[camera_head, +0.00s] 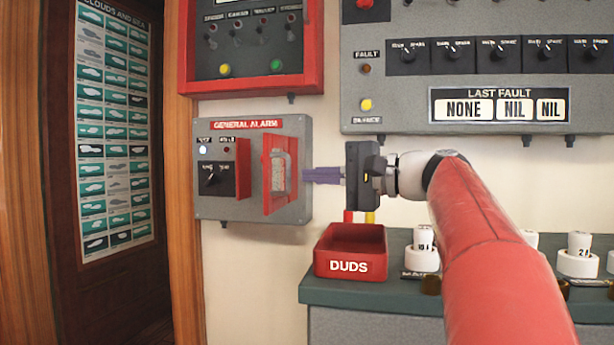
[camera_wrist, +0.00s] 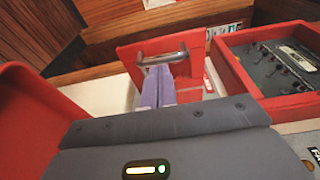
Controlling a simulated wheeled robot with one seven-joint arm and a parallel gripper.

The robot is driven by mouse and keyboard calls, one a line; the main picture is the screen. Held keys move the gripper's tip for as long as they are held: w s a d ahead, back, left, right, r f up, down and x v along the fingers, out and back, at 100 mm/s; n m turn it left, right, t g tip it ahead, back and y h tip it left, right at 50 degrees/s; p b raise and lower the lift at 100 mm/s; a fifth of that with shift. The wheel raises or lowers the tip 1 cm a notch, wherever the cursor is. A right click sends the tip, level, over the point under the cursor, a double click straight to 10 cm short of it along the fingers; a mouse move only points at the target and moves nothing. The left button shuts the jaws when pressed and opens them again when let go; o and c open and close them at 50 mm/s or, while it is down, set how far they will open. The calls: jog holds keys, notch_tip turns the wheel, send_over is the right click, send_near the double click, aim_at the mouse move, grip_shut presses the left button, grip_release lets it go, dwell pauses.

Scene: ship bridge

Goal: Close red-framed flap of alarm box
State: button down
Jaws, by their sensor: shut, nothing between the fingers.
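The grey alarm box (camera_head: 236,208), labelled GENERAL ALARM, hangs on the wall at centre left in the head view. Its red-framed flap (camera_head: 267,184) is on the box's right half and looks swung out at an angle. In the wrist view the flap (camera_wrist: 128,56) is a red panel with a metal bar handle (camera_wrist: 162,59). My gripper (camera_head: 308,176) is to the right of the flap, its purple fingers together and pointing left at it. In the wrist view the fingertips (camera_wrist: 158,74) are at or just under the handle; I cannot tell whether they touch.
A red DUDS bin (camera_head: 349,240) stands on the counter (camera_head: 330,290) below my gripper. A red-framed panel (camera_head: 250,85) is above the box, and a grey fault panel (camera_head: 400,105) is at upper right. Several white labelled pieces stand on the counter behind my arm.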

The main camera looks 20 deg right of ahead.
jog(key=shift+x, duration=1.05)
